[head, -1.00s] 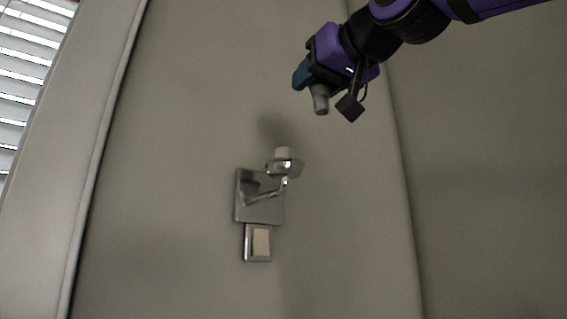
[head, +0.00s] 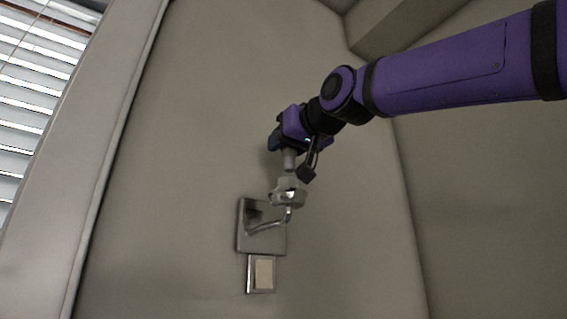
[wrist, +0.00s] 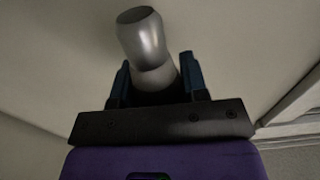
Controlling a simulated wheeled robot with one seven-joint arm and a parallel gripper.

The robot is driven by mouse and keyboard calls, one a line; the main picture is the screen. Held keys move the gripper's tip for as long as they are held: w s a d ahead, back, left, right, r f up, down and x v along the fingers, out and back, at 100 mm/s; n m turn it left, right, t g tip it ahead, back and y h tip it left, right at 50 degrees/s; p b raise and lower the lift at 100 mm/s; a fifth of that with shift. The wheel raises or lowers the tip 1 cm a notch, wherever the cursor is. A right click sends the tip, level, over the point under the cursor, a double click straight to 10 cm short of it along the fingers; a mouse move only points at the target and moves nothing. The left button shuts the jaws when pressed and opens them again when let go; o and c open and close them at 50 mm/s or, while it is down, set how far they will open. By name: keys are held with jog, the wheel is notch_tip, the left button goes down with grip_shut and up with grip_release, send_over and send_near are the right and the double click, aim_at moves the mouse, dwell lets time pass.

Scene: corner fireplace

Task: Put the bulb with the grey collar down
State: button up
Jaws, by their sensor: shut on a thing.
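My gripper (head: 283,143) is shut on the bulb (head: 290,160), which hangs below the fingers with its grey collar end pointing down. In the wrist view the grey collar (wrist: 141,36) sticks out past the two blue fingers of my gripper (wrist: 156,72), and the bulb's rounded part is between them. In the head view the bulb's lower end is just above the cup of the wall lamp (head: 288,194). I cannot tell whether they touch.
The lamp's bent arm comes from a square metal plate (head: 243,238) on the wall. A switch (head: 263,274) with a beige rocker is below it. A window blind (head: 38,90) is at the left. The wall around the lamp is bare.

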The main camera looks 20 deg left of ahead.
jog(key=shift+w+a+f, duration=0.2)
jog(key=shift+w+a, duration=0.2)
jog(key=shift+w, duration=0.1)
jog(key=shift+f, duration=1.55)
jog(key=o, duration=0.9)
jog(key=v, duration=1.2)
jog(key=shift+s, duration=0.1)
